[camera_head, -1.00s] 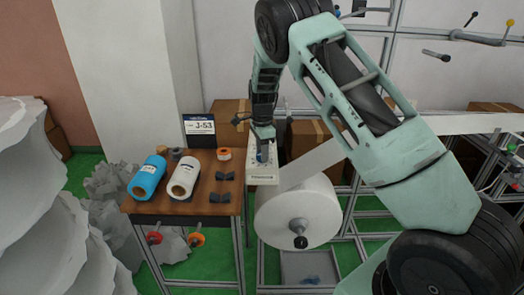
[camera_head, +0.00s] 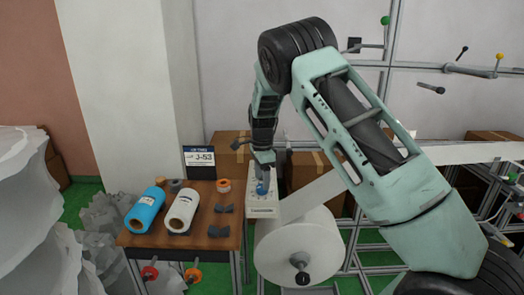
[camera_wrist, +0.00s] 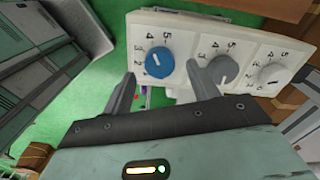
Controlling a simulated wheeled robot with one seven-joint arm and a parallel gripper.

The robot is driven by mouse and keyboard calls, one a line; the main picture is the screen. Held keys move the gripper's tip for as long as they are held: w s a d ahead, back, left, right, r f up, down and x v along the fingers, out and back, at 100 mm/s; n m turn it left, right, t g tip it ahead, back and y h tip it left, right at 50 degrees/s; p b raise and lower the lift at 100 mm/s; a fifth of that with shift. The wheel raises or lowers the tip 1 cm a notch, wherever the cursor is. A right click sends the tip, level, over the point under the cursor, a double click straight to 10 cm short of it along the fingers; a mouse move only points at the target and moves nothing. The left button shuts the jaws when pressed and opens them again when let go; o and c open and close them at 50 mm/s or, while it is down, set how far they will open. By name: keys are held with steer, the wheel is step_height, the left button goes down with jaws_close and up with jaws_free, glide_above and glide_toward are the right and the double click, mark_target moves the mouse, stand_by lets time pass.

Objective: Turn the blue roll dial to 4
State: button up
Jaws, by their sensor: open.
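A white control panel (camera_head: 263,211) stands beside the small wooden table. In the wrist view the panel (camera_wrist: 190,28) carries three numbered dials in a row. The blue dial (camera_wrist: 159,61) is at the left, a grey dial (camera_wrist: 222,70) is in the middle and a pale dial (camera_wrist: 273,75) is at the right. Numbers are printed around each dial; the blue dial's exact pointer setting is too small to read surely. My gripper (camera_wrist: 163,88) is open and empty, its fingers apart just below the blue dial in the wrist view. In the head view, the gripper (camera_head: 263,168) hangs over the panel.
The table (camera_head: 145,240) holds a blue roll (camera_head: 145,210), a white roll (camera_head: 182,211) and small dark pieces. A large white roll (camera_head: 285,240) on a frame stands right of it. A sign reading J-53 (camera_head: 200,157) stands behind.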

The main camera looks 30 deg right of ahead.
step_height(320, 180, up, 15)
steer(key=b, duration=0.2)
steer(key=shift+f, duration=0.15)
stand_by(0.3)
steer(key=s+a+f+n+y, duration=0.1)
steer(key=s+a+f+n, duration=0.1)
steer(key=s+a+n, duration=0.8)
steer(key=s+a+f+n+y, duration=0.1)
steer(key=s+a+n, duration=0.5)
steer(key=a, duration=0.8)
steer(key=s+a+f+n, duration=0.2)
steer(key=s+n, duration=0.4)
steer(key=s, duration=0.6)
steer(key=s+a+f+n+h, duration=0.1)
steer(key=s+a+f+n, duration=0.2)
steer(key=s, duration=0.9)
steer(key=n, duration=0.3)
steer(key=shift+f, duration=0.15)
steer(key=shift+w, duration=0.1)
